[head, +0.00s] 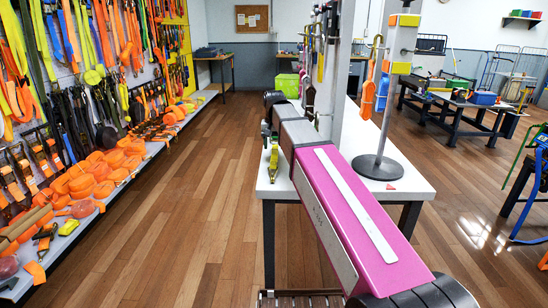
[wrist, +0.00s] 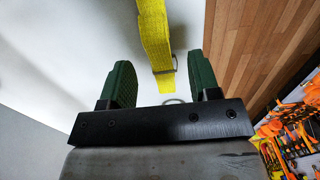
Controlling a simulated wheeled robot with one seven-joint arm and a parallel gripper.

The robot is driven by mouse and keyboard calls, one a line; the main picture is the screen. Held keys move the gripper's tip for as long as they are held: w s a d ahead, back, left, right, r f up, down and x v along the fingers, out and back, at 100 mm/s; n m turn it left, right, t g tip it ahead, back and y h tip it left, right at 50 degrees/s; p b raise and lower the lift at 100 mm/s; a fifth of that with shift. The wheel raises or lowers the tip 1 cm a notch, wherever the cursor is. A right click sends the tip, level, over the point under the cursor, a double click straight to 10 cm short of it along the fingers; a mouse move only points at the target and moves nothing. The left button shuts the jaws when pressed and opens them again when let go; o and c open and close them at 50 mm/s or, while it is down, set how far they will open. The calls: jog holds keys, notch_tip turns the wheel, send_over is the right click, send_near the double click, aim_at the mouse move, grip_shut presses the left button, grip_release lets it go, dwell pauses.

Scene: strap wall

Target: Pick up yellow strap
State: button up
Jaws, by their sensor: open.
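A yellow strap (wrist: 155,35) with a metal buckle or ring at its lower end shows in the wrist view over the white table top. In the head view a yellow strap (head: 273,160) lies at the left edge of the white table, partly hidden by my arm. My gripper (wrist: 158,62) is open, with its two green fingers apart. The strap's buckle end reaches toward the gap between the fingers, and nothing is clamped. In the head view my gripper is mostly hidden behind my arm.
The white table (head: 413,184) carries a grey stand (head: 380,166) to the right of my arm. Wooden floor (head: 190,200) lies clear to the left. A wall of hanging straps and a shelf (head: 95,215) with orange rolls stand at far left. More workbenches (head: 470,105) stand at right.

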aim_at(274, 152)
notch_tip(274, 152, down, 5)
jog(key=shift+r, duration=0.1)
dwell(0.3)
grip_shut()
